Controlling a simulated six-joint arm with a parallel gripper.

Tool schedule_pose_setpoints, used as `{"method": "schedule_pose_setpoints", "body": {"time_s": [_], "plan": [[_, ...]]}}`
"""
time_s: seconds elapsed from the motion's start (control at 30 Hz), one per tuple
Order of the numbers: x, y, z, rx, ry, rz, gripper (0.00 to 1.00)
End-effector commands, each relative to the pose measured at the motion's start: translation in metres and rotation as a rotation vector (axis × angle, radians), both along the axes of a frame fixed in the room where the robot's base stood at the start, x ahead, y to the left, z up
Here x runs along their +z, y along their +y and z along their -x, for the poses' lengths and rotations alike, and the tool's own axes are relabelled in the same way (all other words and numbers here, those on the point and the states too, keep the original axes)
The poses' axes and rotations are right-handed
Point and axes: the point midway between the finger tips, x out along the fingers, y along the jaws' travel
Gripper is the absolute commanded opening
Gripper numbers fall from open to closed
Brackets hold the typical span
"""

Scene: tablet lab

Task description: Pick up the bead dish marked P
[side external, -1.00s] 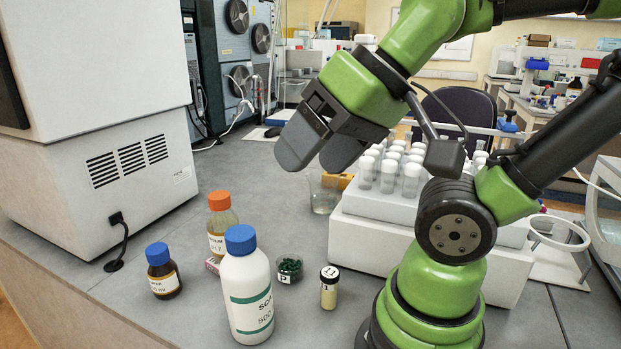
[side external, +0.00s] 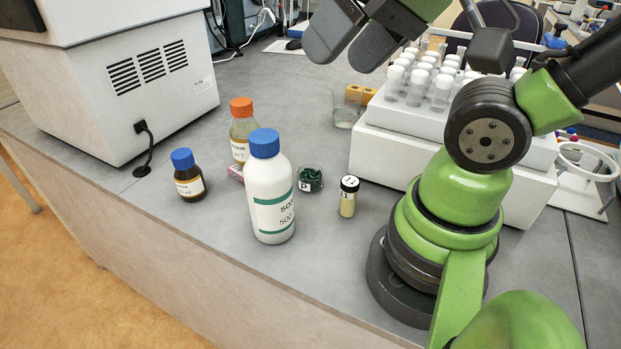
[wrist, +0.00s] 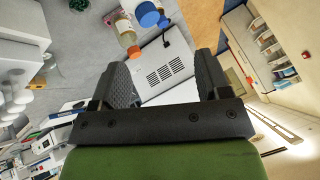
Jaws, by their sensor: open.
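The bead dish marked P (side external: 310,180) is a small clear dish of dark green beads with a P label on its front. In the side view it stands on the grey bench, just right of the white bottle with the blue cap (side external: 269,195). In the wrist view a dish of green beads (wrist: 79,5) shows at the top edge, partly cut off. My gripper (side external: 338,55) is open and empty, well above the bench and behind the dish in the side view. In the wrist view its two fingers (wrist: 165,78) stand apart with nothing between them.
An orange-capped bottle (side external: 243,135), a brown blue-capped bottle (side external: 188,178) and a small vial (side external: 348,197) stand close around the dish. Behind are a glass beaker (side external: 346,108) and a white rack of capped tubes (side external: 400,118). A large white machine (side external: 130,85) stands at left.

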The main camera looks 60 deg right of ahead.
Motion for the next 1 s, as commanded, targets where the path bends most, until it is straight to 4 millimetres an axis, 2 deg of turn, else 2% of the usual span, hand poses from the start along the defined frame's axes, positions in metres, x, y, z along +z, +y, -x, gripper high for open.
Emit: {"method": "schedule_pose_setpoints", "body": {"time_s": [0.13, 0.23, 0.57, 0.67, 0.77, 0.9, 1.0], "plan": [[0.000, 0.000, 0.000, 0.000, 0.000, 0.000, 0.70], [0.000, 0.000, 0.000, 0.000, 0.000, 0.000, 0.92], [-0.001, -0.001, -0.005, -0.001, -0.001, 0.001, 0.92], [-0.006, -0.003, -0.022, -0.006, -0.004, 0.011, 0.92], [-0.017, -0.012, -0.052, -0.027, -0.016, 0.032, 0.92], [-0.046, -0.036, -0.097, -0.090, -0.033, 0.100, 0.92], [-0.074, -0.058, -0.119, -0.153, -0.021, 0.168, 0.92]]}}
